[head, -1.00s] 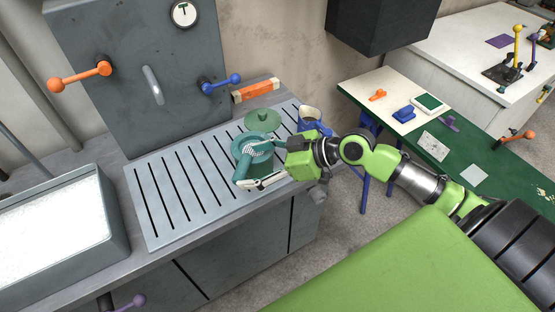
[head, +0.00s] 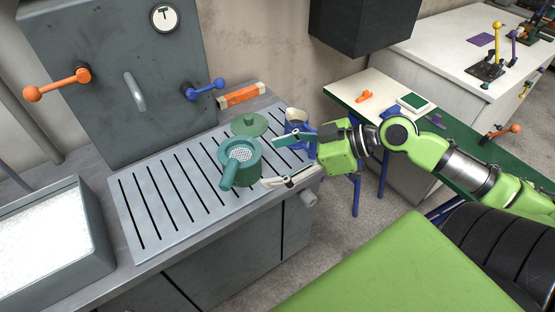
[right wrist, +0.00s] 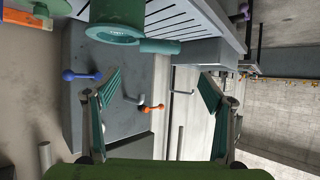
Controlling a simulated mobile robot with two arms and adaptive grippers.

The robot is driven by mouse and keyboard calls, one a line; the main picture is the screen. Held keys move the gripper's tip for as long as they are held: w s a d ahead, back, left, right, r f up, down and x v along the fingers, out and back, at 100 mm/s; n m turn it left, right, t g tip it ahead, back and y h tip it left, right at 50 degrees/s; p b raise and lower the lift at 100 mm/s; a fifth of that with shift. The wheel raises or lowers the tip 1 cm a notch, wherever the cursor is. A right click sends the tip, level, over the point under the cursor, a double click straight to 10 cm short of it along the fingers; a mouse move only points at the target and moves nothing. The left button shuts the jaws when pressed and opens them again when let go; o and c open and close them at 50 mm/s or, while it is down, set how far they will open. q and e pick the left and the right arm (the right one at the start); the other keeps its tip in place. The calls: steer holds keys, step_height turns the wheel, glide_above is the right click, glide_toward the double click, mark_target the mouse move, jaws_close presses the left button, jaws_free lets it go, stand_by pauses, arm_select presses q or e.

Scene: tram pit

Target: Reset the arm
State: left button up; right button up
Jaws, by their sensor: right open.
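My right arm comes in from the right in the head view. Its gripper (head: 270,162) is open and empty, just right of the teal pot (head: 254,160) and apart from it. In the right wrist view the open fingers of this gripper (right wrist: 160,92) have nothing between them. The pot stands on the slotted grey counter panel (head: 150,205), with a white strainer (head: 242,154) in its top and its handle toward the front. The pot also shows at the top of the right wrist view (right wrist: 117,14). My left gripper is not in view.
A green lid (head: 249,124) lies behind the pot. A blue-and-cream mug (head: 296,116) stands close behind the gripper. A grey panel (head: 110,60) with orange and blue levers rises behind. A tray of white material (head: 100,240) is at left. The panel's left part is clear.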

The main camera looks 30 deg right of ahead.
stand_by(0.4)
steer(key=s+a+f+m+g+h, duration=0.3)
steer(key=s+f+m+h, duration=0.1)
steer(key=s+f, duration=0.5)
steer(key=s+a+f+m+g+h, duration=0.2)
steer(key=s+f+m+h, duration=0.25)
steer(key=s+f, duration=0.55)
step_height(320, 180, down, 28)
steer(key=n+g, duration=0.1)
steer(key=s+d+f+g+b, duration=0.1)
steer(key=s+d+f, duration=0.2)
steer(key=s+f, duration=1.3)
steer(key=shift+s+f, duration=0.35)
steer(key=shift+f, duration=0.35)
steer(key=shift+n+h, duration=0.25)
